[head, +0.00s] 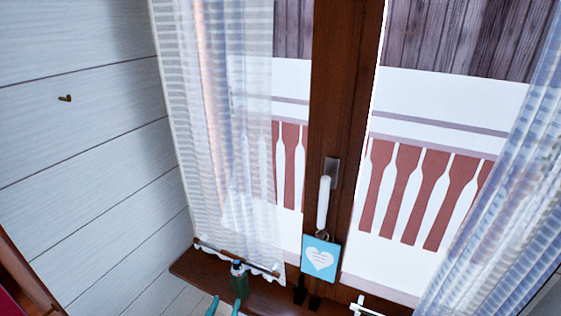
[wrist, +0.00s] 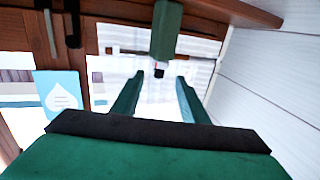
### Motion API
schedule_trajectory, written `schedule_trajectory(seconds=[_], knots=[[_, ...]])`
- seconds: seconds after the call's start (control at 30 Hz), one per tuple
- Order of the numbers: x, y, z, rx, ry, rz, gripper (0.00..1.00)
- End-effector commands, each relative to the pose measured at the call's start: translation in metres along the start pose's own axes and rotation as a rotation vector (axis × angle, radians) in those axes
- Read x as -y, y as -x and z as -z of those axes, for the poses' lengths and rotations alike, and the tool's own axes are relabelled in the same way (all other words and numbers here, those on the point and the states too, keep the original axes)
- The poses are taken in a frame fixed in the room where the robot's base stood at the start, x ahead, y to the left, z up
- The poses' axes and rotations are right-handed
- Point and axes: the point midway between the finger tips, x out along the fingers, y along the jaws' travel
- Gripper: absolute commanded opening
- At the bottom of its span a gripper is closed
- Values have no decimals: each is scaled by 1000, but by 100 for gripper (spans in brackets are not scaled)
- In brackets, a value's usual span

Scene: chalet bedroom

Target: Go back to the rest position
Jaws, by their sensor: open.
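My gripper (head: 226,302) shows at the bottom edge of the head view as two teal fingertips. In the wrist view my gripper (wrist: 160,79) is open, with its two green fingers spread and nothing between them. A green bottle with a dark cap (head: 239,281) stands on the brown window sill (head: 192,268), just above my fingertips in the head view. The bottle (wrist: 167,32) appears upside down in the wrist view, past the fingertips. I cannot tell the exact gap between it and the fingers. Most of my arm is out of the head view.
A light blue sign with a white heart (head: 320,258) hangs from the white window handle (head: 323,203) on the brown frame. Sheer curtains (head: 225,130) hang at both sides. A white plank wall (head: 80,120) with a small hook (head: 65,98) is at left.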

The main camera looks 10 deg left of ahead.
Motion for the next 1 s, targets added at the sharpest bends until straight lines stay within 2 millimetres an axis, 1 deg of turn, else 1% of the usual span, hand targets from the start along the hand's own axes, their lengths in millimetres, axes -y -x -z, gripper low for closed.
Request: schedule_trajectory(seconds=[0.07,0.17,0.2,0.27,0.3,0.4,0.5,0.63,0.73,0.87,1.0], knots=[[-8,8,-14,29,9,10,40],[-23,25,-38,83,24,38,40],[-30,34,-49,107,30,52,40],[-41,50,-65,142,38,73,40],[-48,61,-74,163,41,87,40],[-66,89,-92,207,45,119,40],[-82,118,-103,239,42,146,40],[-104,156,-110,268,35,169,40],[-120,186,-110,278,25,179,40],[-141,222,-101,280,13,176,40],[-164,259,-85,271,4,156,40]])
